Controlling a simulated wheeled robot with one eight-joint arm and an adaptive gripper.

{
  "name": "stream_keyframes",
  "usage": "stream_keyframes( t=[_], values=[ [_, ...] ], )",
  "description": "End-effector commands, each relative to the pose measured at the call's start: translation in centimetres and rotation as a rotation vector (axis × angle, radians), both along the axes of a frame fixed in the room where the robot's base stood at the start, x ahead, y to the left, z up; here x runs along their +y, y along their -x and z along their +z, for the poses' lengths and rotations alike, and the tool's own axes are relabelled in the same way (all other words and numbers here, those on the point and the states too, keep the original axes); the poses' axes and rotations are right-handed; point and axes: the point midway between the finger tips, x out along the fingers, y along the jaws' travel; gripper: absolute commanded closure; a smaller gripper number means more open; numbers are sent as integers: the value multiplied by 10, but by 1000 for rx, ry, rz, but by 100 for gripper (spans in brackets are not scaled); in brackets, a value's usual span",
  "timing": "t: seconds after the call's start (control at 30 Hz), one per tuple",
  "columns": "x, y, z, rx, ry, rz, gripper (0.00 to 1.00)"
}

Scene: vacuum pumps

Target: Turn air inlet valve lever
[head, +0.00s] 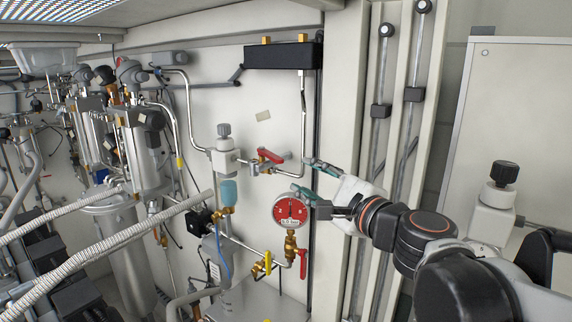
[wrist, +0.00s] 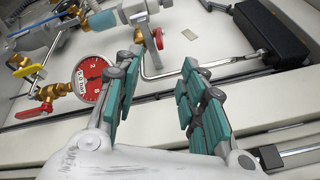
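A red valve lever (head: 270,156) sits on the horizontal pipe below the black box; in the wrist view it is the red piece (wrist: 158,38) beyond my fingertips. A yellow lever (head: 268,262) and another red lever (head: 303,264) sit lower, below the gauge. No label shows which one is the air inlet valve. My gripper (head: 308,178) is open, with its teal-padded fingers apart and nothing between them. It is right of and slightly below the upper red lever, apart from it. In the wrist view the open fingers (wrist: 160,70) frame the bent pipe.
A round red gauge (head: 291,213) stands close below my lower finger. The black box (head: 283,56) is above on the wall. A bent steel pipe (head: 303,120) runs down from it. Pump cylinders and hoses crowd the left. Vertical rails (head: 382,110) stand at the right.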

Motion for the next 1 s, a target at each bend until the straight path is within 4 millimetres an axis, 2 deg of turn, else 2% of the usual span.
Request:
stream_keyframes(
  t=[0.3,0.5,0.77,1.0],
  values=[
    [-10,13,3,344,-612,-2,62],
    [-14,17,3,485,-861,0,62],
    [-11,13,3,527,-934,1,62],
    [4,-13,3,526,-932,2,62]
  ],
)
